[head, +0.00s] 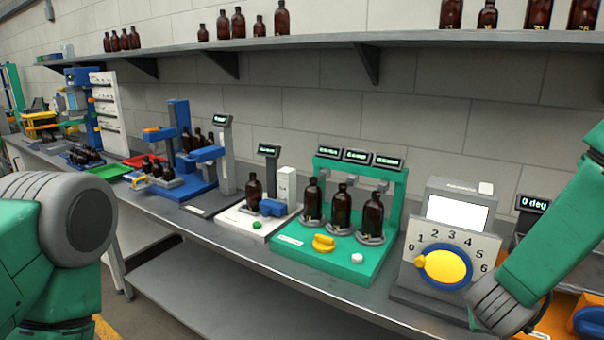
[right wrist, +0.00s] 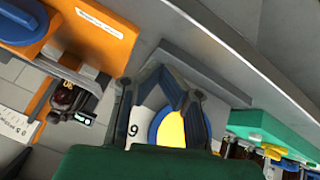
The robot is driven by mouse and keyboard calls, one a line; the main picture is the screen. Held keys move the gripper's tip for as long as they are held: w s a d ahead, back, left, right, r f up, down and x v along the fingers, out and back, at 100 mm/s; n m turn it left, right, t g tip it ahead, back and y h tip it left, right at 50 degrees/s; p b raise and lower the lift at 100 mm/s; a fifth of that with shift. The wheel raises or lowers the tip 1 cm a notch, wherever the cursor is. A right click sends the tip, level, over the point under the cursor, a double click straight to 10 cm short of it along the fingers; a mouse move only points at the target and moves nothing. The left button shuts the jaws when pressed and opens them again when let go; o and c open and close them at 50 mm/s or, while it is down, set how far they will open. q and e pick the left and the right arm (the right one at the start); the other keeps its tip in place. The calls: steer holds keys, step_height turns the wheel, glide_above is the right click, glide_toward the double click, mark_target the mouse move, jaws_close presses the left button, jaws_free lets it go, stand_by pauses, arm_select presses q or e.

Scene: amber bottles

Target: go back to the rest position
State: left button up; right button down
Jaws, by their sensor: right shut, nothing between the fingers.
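My right gripper (right wrist: 172,82) shows in the right wrist view with its dark fingers drawn together and nothing between them. Behind the fingers is the dial's yellow knob (right wrist: 172,130), partly hidden by them. In the head view my right arm comes in from the right edge, over the right side of the dial station (head: 445,245); its gripper is not seen there. My left arm shows at the lower left of the head view, but its gripper is out of view.
A long grey bench (head: 215,214) carries a green bottle stand (head: 290,238), a white station (head: 255,228) and a blue station (head: 195,190). An orange unit (right wrist: 95,30) is close to the right gripper. A shelf (head: 330,39) with amber bottles runs above.

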steer(key=s+a+f+n+g+y+b, duration=0.1)
steer(key=s+f+b, duration=0.1)
steer(key=s+f, duration=0.55)
steer(key=s+a+f+n+g+y+b, duration=0.1)
steer(key=s+a+f+b, duration=0.3)
steer(key=f, duration=0.7)
steer(key=s+a+f+g+y+b, duration=0.1)
steer(key=s+f, duration=0.4)
steer(key=s, duration=0.4)
steer(key=s+a+f+n+g+y+b, duration=0.1)
steer(key=s+f, duration=0.3)
steer(key=s, duration=0.6)
steer(key=shift+a+f+n+g+y+b, duration=0.3)
steer(key=shift+a+f+g+y+b, duration=0.1)
steer(key=shift+g+y+b, duration=0.25)
steer(key=shift+w+d, duration=0.1)
steer(key=shift+d, duration=0.15)
steer(key=shift+w+a, duration=0.1)
steer(key=shift+a, duration=0.15)
steer(key=shift+d, duration=0.15)
